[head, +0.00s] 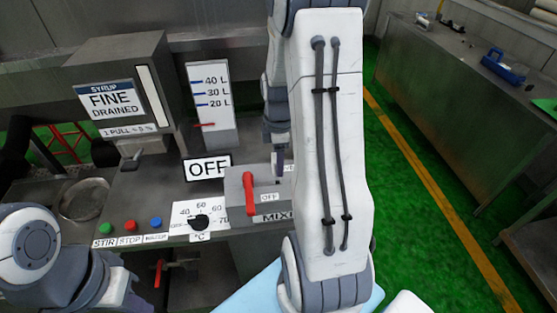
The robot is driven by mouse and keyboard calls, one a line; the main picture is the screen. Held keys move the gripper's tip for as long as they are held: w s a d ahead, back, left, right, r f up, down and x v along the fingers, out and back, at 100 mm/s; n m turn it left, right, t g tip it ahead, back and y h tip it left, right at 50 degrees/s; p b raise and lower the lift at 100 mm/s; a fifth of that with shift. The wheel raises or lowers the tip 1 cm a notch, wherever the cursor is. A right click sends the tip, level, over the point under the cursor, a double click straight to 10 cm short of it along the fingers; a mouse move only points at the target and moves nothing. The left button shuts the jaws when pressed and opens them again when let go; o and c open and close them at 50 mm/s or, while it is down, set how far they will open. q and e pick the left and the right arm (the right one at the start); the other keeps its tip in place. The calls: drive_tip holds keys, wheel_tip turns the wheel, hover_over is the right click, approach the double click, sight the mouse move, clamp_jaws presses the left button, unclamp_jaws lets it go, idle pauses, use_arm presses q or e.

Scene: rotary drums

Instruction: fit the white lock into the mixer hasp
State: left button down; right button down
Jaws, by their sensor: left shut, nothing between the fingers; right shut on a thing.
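The mixer switch box (240,188), with a red lever (250,194) and an OFF label, stands at the right end of the machine's panel. Its right side, where a hasp could be, is hidden behind my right arm. My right gripper (280,165) points down just behind the box and is partly covered by my own arm. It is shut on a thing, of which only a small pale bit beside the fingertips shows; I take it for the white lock. Whether it touches the hasp I cannot tell. My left arm is low at the left; its gripper is not in view.
The panel holds a temperature knob (199,222), several coloured buttons, an OFF sign (207,167) and a level gauge (211,104). A syrup dispenser (118,85) stands at the back left. A steel bench (450,115) is at the right, with clear green floor before it.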

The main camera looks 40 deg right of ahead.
sight(278, 180)
idle(0.9)
drive_tip(key=shift+f+b, duration=1.8)
drive_tip(key=shift+f, duration=0.9)
drive_tip(key=shift+c, duration=0.8)
unclamp_jaws()
drive_tip(key=shift+r, duration=0.1)
wheel_tip(278, 180, up, 10)
drive_tip(key=shift+r+b, duration=0.2)
drive_tip(key=shift+b, duration=0.45)
